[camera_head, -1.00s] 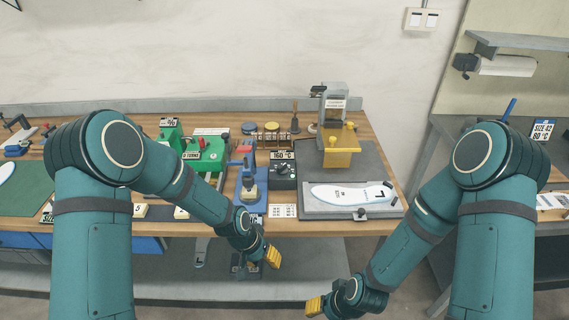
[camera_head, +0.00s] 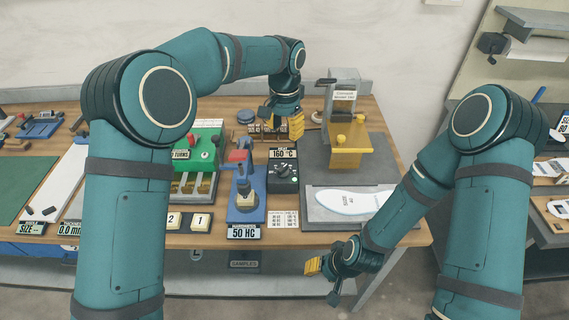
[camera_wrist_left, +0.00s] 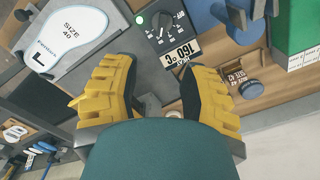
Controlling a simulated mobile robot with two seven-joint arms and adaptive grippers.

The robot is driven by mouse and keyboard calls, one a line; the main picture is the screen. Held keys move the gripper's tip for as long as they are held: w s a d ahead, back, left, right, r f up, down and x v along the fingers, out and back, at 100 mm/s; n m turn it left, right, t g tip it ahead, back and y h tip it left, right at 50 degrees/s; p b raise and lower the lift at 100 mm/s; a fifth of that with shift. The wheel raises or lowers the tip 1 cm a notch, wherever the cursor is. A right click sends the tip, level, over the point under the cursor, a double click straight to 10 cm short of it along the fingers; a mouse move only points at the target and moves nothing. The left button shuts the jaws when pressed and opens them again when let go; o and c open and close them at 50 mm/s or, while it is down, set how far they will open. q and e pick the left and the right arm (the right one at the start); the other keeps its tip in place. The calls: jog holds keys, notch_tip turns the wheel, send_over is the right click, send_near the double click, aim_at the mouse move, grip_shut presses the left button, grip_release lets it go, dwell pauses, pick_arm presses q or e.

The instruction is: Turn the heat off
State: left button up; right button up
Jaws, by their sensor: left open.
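The heat control is a dark box (camera_head: 283,181) with a round black knob and a "160 °C" display (camera_head: 283,153), in the middle of the bench. In the left wrist view the knob (camera_wrist_left: 161,20) shows at the top, beyond my fingertips, with the display (camera_wrist_left: 181,53) below it. My left gripper (camera_head: 284,123) is open and empty, above and behind the control box; its yellow fingers (camera_wrist_left: 156,88) are spread apart in the wrist view. My right gripper (camera_head: 325,266) hangs low in front of the bench, away from the box; its opening is unclear.
A blue hardness tester (camera_head: 245,208) stands left of the box, with a green device (camera_head: 206,146) beyond it. A yellow press block (camera_head: 346,157) and a grey tray with a white insole (camera_head: 345,202) are to the right. A printed card (camera_head: 283,220) lies in front.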

aim_at(285, 166)
pick_arm(q)
jog(key=f, duration=0.5)
jog(key=f+b, duration=0.1)
jog(key=f, duration=0.8)
jog(key=shift+w+f+b, duration=0.3)
jog(key=shift+b, duration=0.1)
pick_arm(e)
notch_tip(285, 166, down, 2)
jog(key=shift+a+f, duration=0.1)
jog(key=shift+f, duration=0.15)
pick_arm(q)
jog(key=shift+o, duration=0.2)
grip_shut()
